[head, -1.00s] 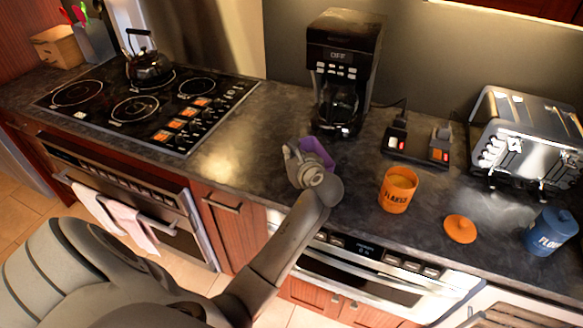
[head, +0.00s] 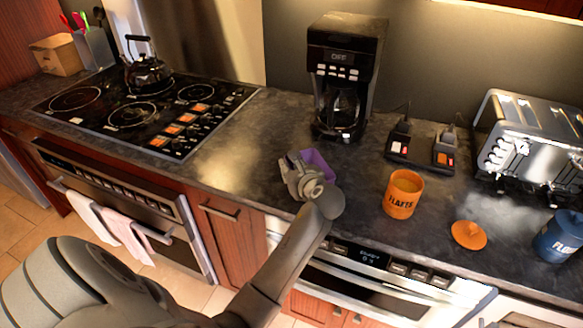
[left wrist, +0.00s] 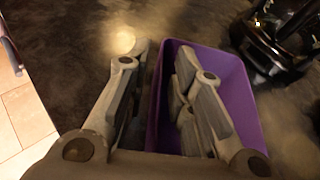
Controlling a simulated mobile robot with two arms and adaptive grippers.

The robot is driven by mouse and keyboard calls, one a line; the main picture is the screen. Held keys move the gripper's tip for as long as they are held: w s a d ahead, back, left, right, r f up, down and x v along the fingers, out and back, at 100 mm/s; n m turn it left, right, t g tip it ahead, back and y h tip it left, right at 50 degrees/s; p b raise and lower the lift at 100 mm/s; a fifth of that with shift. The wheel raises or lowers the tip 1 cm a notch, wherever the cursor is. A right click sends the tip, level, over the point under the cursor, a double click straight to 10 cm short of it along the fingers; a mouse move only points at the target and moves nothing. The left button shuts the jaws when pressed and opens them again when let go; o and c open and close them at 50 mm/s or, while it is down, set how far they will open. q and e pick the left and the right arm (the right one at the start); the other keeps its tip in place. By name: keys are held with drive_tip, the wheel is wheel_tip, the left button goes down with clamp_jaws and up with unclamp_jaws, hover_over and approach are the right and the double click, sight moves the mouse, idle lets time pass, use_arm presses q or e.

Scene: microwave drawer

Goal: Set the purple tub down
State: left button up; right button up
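The purple tub (head: 319,161) is on the dark countertop, in front of the coffee maker. In the left wrist view the purple tub (left wrist: 242,95) looks empty apart from a finger. My left gripper (head: 296,160) is at the tub's left side. In the left wrist view my left gripper (left wrist: 160,62) is open, with one finger outside the tub's near wall and the other inside. The wall runs between the fingers with gaps showing. The tub's base is hidden, so its contact with the counter is not clear. My right gripper is not in view.
A black coffee maker (head: 343,75) stands behind the tub. An orange canister (head: 403,195), its orange lid (head: 469,235), a blue canister (head: 560,238) and a toaster (head: 530,140) are to the right. The counter left of the tub is clear up to the stove (head: 148,108).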

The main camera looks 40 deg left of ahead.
use_arm(q)
drive_tip(key=shift+r, duration=0.1)
drive_tip(key=b+v, duration=0.1)
drive_tip(key=v, duration=1.1)
idle(0.4)
